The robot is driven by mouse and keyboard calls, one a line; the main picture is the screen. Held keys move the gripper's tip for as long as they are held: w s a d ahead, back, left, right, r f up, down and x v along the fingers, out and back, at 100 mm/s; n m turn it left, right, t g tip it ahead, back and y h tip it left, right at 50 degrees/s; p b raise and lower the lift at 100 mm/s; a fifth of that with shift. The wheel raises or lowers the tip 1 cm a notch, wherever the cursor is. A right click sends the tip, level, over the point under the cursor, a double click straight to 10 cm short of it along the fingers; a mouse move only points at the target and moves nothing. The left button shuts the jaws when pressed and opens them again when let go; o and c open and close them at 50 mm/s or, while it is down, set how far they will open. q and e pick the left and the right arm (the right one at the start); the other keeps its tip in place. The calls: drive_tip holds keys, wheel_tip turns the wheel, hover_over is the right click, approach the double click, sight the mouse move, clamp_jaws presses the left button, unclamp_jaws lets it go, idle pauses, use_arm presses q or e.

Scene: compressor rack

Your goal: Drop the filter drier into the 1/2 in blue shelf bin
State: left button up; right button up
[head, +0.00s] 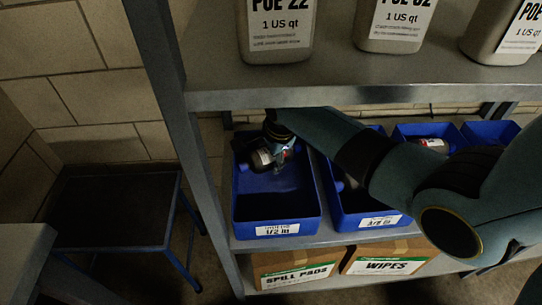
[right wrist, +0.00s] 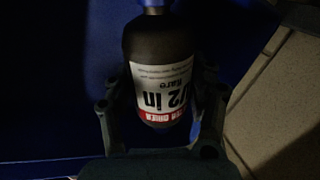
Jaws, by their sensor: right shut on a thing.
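The filter drier (head: 263,159) is a dark cylinder with a white and red label. My right gripper (head: 278,156) is shut on it, inside the outline of the 1/2 in blue shelf bin (head: 270,216) toward its back. In the right wrist view the filter drier (right wrist: 160,70) sits between the two fingers of the gripper (right wrist: 160,115), its label reading upside down with "1/2 in" partly visible. Blue bin surface lies behind it. The bin's floor looks bare in front of the drier. Its height above the floor is hard to tell. My left gripper is not in view.
A second blue bin (head: 372,218) stands to the right, partly behind my right arm, with more blue bins (head: 420,132) beyond. The upper shelf (head: 350,92) with oil bottles (head: 275,35) hangs above. A rack post (head: 190,130) stands left of the bin. Cardboard boxes (head: 295,268) sit below.

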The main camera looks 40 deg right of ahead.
drive_tip(key=shift+w, duration=0.1)
drive_tip(key=shift+f, duration=0.55)
drive_tip(key=o, duration=1.5)
drive_tip(key=shift+o, duration=0.2)
drive_tip(key=p+v, duration=0.1)
drive_tip(key=v, duration=0.1)
drive_tip(key=p+v, duration=0.1)
drive_tip(key=v, duration=0.2)
drive_tip(key=p+v, duration=0.1)
drive_tip(key=v, duration=0.1)
drive_tip(key=shift+w+r, duration=0.25)
drive_tip(key=s+a+f+p, duration=0.1)
drive_tip(key=s, duration=1)
drive_tip(key=shift+s+a, duration=0.4)
drive_tip(key=shift+f, duration=0.1)
